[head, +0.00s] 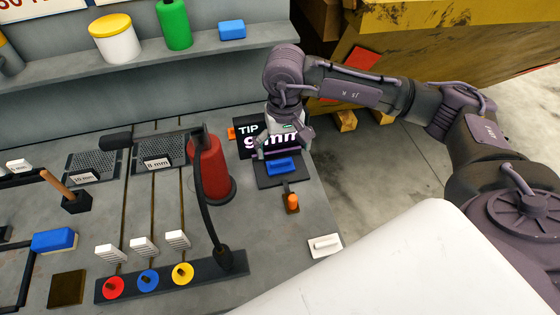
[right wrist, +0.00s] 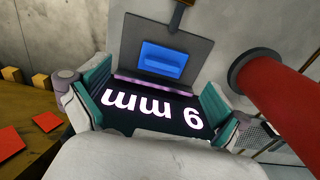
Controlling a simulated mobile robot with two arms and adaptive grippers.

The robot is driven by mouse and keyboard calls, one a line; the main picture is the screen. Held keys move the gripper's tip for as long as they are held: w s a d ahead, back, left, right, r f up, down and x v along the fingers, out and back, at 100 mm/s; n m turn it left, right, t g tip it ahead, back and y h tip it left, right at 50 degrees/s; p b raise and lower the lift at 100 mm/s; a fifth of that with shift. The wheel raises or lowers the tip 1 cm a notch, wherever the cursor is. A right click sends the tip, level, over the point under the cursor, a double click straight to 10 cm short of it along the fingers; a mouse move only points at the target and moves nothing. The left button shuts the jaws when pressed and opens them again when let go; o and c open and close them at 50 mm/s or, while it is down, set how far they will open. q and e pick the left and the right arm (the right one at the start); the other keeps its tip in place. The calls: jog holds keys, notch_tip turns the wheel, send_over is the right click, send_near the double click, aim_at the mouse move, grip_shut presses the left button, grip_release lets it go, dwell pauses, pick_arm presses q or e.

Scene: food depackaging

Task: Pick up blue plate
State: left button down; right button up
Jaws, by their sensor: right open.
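The blue plate (head: 284,166) is a small blue block with a raised bar. It lies on a dark grey pad (head: 268,183) at the right end of the bench. In the right wrist view the blue plate (right wrist: 150,62) lies flat and uncovered, beyond the fingers. My right gripper (head: 283,144) is just behind the plate, in front of the black "9 mm" sign (head: 246,144). In the wrist view its teal-padded fingers (right wrist: 155,105) are wide apart, with the sign (right wrist: 130,115) showing between them and nothing held. My left gripper is not in view.
A red cylinder (head: 209,170) with a black hose stands left of the pad. An orange knob (head: 292,202) and a white block (head: 325,246) lie nearer. A shelf (head: 150,68) runs behind. Past the bench's right edge are floor and a yellow container (head: 450,40).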

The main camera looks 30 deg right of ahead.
aim_at(281, 162)
jog(key=shift+w+a+f+p, duration=0.1)
jog(key=shift+a+f+p, duration=0.05)
jog(key=shift+f+p, duration=0.5)
jog(key=shift+w+a+f+p, duration=0.1)
jog(key=shift+f+p, duration=0.5)
notch_tip(281, 162, down, 2)
jog(key=shift+f, duration=0.15)
jog(key=shift+w+f+p, duration=0.1)
jog(key=shift+f+p, duration=0.15)
jog(key=shift+p, duration=0.05)
jog(key=shift+c, duration=0.8)
jog(key=c, duration=0.8)
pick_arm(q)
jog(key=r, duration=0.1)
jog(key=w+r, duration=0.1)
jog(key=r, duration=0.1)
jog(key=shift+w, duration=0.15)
pick_arm(e)
jog(key=shift+s+f, duration=0.1)
jog(key=shift+s, duration=0.1)
jog(key=c, duration=0.7)
